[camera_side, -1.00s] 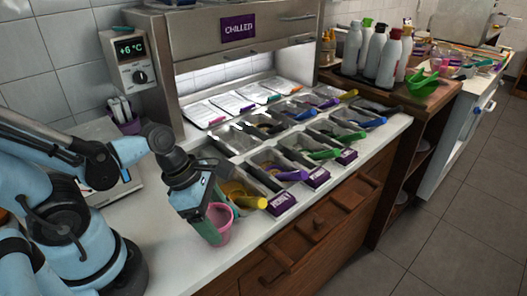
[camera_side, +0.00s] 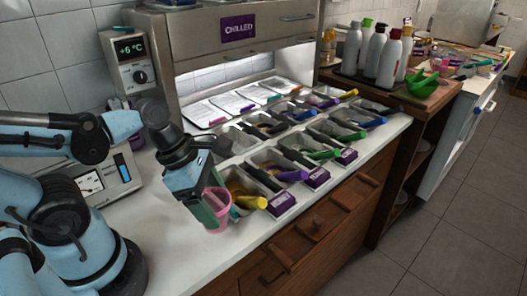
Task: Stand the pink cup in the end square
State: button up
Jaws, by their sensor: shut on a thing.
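The pink cup (camera_side: 221,214) is upright at the front of the white counter, just left of the nearest topping tub. My gripper (camera_side: 206,212) points down at it and is shut on its left side, with the green finger pads hiding part of the cup. I cannot tell whether the cup's base touches the counter or hangs just above it. I cannot make out an end square in this view.
Topping tubs with coloured scoops (camera_side: 288,175) run to the right under the chilled cabinet (camera_side: 240,30). A scale (camera_side: 105,182) stands behind my arm. Squeeze bottles (camera_side: 375,50) stand further back. The counter's front-left (camera_side: 165,255) is clear.

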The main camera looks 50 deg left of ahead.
notch_tip(320, 180, up, 5)
jog(key=w+d+m+g, duration=0.2)
jog(key=w+d+m, duration=0.2)
jog(key=w, duration=0.3)
jog(key=shift+w+d+f+m+g+h, duration=0.2)
jog(key=shift+w+d+f+m, duration=0.75)
jog(key=shift+f, duration=0.75)
jog(key=shift+w+d+f+m+g+h, duration=0.2)
jog(key=shift+w+d+f+m, duration=0.6)
jog(key=shift+d+f, duration=0.65)
jog(key=shift+w+d+f+m+g+h, duration=0.15)
jog(key=shift+w+d+f+m, duration=0.7)
jog(key=shift+f, duration=1.05)
jog(key=shift+w+d+f, duration=0.1)
jog(key=shift+w+f, duration=0.1)
jog(key=shift+f, duration=1.15)
jog(key=o, duration=1)
jog(key=shift+r, duration=0.1)
